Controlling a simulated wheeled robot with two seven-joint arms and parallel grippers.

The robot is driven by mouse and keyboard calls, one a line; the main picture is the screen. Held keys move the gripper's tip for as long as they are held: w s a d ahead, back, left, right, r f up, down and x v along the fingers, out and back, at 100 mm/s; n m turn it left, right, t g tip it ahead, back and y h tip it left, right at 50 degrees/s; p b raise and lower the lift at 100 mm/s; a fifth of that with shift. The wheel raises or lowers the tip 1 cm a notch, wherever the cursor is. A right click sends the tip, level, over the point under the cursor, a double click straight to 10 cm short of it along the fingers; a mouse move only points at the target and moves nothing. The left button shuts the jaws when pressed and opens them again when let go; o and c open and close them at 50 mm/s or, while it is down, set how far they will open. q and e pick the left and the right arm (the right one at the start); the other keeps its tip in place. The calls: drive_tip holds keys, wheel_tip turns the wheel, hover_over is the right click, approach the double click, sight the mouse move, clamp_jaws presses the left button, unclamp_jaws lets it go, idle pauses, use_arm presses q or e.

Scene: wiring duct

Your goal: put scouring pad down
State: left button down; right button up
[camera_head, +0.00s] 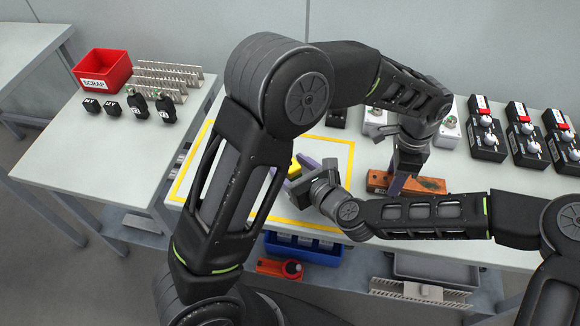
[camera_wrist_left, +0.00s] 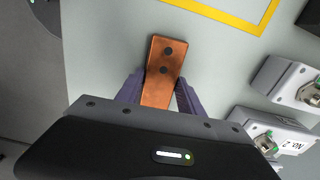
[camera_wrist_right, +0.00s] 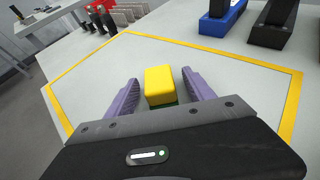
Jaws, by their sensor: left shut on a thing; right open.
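The scouring pad, a yellow block with a green underside, lies inside the yellow outline on the table. It shows in the right wrist view (camera_wrist_right: 160,84) and partly in the head view (camera_head: 294,168). My right gripper (camera_wrist_right: 160,95) is open, its purple fingers on either side of the pad with gaps visible. In the head view the right gripper (camera_head: 300,178) reaches in from the right. My left gripper (camera_head: 397,186) is shut on a copper-brown bar (camera_head: 430,186) at the table's front. The bar, with two dark holes, also shows in the left wrist view (camera_wrist_left: 163,62).
A red scrap bin (camera_head: 103,70), metal combs and black parts stand on the left table. Black boxes with red switches (camera_head: 484,137) stand at the right. A blue bin (camera_head: 303,248) sits below the front edge. My arms cross close together over the table.

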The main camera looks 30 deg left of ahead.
drive_tip(key=shift+w+a+f, duration=0.1)
drive_tip(key=shift+a, duration=0.05)
drive_tip(key=shift+c, duration=0.3)
clamp_jaws()
idle(0.6)
